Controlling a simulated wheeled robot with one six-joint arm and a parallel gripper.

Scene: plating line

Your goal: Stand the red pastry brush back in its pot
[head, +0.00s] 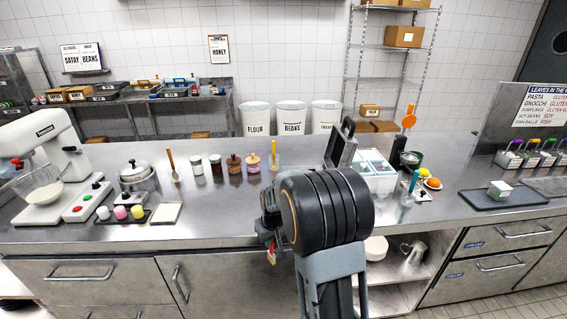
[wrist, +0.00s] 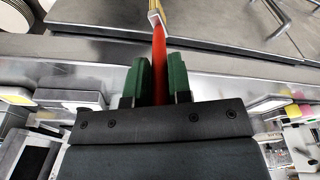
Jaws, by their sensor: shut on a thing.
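The red pastry brush (wrist: 158,55) lies between the two green fingers of my gripper (wrist: 157,80) in the wrist view. My gripper is shut on its red handle, and a pale yellowish end shows at the top of the picture. In the head view, a small red and pale piece of the brush (head: 271,257) shows below my wrist, in front of the counter's front edge. My arm hides most of the gripper there. I cannot tell for sure which container is the brush's pot; a dark container (head: 398,150) stands at the right behind my arm.
The steel counter (head: 225,205) has free room left of my arm. Several jars (head: 234,164) stand towards its back. A mixer (head: 40,150) and a lidded steel pot (head: 136,174) are at left. A white divided bin (head: 377,182) and a dark tray (head: 503,198) are at right.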

